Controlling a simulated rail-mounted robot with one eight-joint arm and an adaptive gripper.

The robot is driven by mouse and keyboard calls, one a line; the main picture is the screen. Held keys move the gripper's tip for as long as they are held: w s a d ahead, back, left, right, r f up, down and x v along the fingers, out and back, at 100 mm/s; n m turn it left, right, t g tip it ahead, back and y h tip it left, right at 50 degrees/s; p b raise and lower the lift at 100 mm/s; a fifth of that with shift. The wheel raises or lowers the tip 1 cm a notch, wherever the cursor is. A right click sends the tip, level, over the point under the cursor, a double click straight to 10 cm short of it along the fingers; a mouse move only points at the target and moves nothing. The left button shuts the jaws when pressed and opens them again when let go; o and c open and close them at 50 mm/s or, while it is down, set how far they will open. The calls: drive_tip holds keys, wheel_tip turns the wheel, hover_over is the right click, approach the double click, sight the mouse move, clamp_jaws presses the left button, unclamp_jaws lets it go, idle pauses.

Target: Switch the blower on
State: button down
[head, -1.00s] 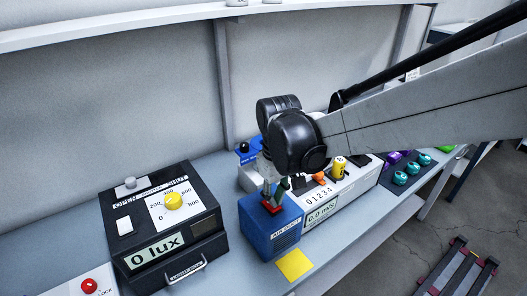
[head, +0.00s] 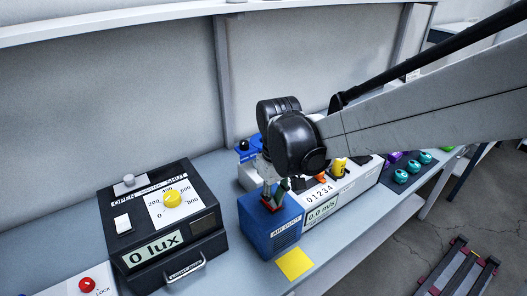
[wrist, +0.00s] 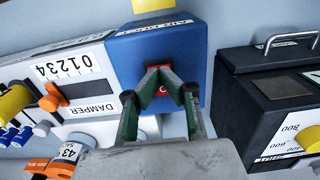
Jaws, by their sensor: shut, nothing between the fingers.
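The blue air duct box (head: 285,240) stands on the bench in the middle of the head view, and its top shows in the wrist view (wrist: 180,52). A red rocker switch (wrist: 164,90) sits on its top, with a white mark partly visible. My gripper (wrist: 160,72) is shut and empty, its green-tipped fingers over the switch and hiding part of it. Whether the fingertips touch it I cannot tell. In the head view my gripper (head: 272,200) points down onto the box. The display (head: 320,211) beside it reads 0.0 m/s.
A black light box (head: 165,225) reading 0 lux, with a yellow knob, stands to the left. The white damper panel (wrist: 75,100) with an orange lever (wrist: 50,98) is close beside the duct. A yellow note (head: 294,263) lies in front.

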drive_tip(key=shift+f, duration=0.2)
drive_tip(key=shift+r, duration=0.1)
drive_tip(key=shift+r+p, duration=2.2)
drive_tip(key=shift+r, duration=1.3)
drive_tip(key=s+d+m+t+b, duration=0.5)
drive_tip(key=s+d+m+t, duration=0.1)
drive_tip(key=s+d, duration=0.6)
drive_tip(key=shift+s+d+r+t+b, duration=0.3)
drive_tip(key=shift+d+r+t+b, duration=0.25)
drive_tip(key=shift+d, duration=0.55)
drive_tip(key=shift+f, duration=0.1)
